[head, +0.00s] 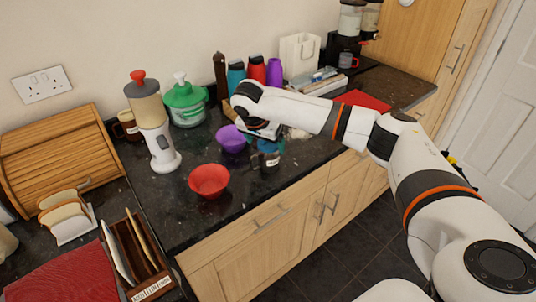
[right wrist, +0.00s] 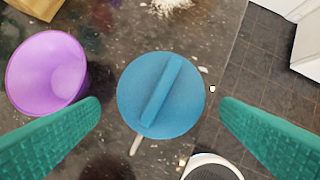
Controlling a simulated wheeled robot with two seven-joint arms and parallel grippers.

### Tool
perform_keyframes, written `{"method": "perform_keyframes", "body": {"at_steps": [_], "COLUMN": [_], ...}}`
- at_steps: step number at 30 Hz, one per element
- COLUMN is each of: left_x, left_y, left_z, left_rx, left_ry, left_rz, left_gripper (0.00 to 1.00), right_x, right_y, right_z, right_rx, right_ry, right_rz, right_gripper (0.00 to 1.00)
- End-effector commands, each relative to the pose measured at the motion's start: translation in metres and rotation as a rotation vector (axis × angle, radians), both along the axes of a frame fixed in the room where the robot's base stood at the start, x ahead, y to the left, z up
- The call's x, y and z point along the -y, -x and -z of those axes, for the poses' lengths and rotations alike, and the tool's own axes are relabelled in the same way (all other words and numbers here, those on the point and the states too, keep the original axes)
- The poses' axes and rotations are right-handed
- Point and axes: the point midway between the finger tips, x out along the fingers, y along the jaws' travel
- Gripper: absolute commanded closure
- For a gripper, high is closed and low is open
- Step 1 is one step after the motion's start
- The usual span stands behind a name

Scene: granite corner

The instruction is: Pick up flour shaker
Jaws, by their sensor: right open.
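A round blue top with a raised bar across it (right wrist: 160,95) lies below my right gripper in the right wrist view. It seems to be the flour shaker seen from above, but I see no label, and its sides are hidden. My right gripper (right wrist: 160,102) is open, with its two green fingers apart on either side of the blue top and nothing held. In the head view my right gripper (head: 264,143) is over the counter, and its wrist and fingers partly hide what is under it. My left gripper is not in view.
A purple bowl (right wrist: 47,72) is close beside the left finger; it also shows in the head view (head: 231,139). A white-rimmed cup (right wrist: 211,170) is near the bottom. A red bowl (head: 209,181) stands by the counter's front edge. Bottles (head: 256,70) stand behind.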

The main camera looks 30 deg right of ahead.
Motion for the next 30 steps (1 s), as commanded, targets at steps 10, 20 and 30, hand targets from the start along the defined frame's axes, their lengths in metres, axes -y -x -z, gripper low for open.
{"method": "perform_keyframes", "body": {"at_steps": [10,20,30], "left_x": [0.003,0.002,0.002], "left_y": [-0.04,-0.026,-0.024], "left_z": [-0.019,-0.019,-0.018], "left_rx": [0.06,0.04,0.036], "left_ry": [0.006,0.004,0.003], "left_rz": [0.0,0.0,0.0], "left_gripper": [0.33,0.33,0.33], "right_x": [0.015,0.019,0.019], "right_y": [-0.005,-0.008,-0.008], "right_z": [0.036,0.053,0.052], "right_rx": [-0.003,0.0,0.0], "right_ry": [0.0,0.0,0.0], "right_rz": [0.001,-0.002,-0.002], "right_gripper": [0.13,0.13,0.59]}}
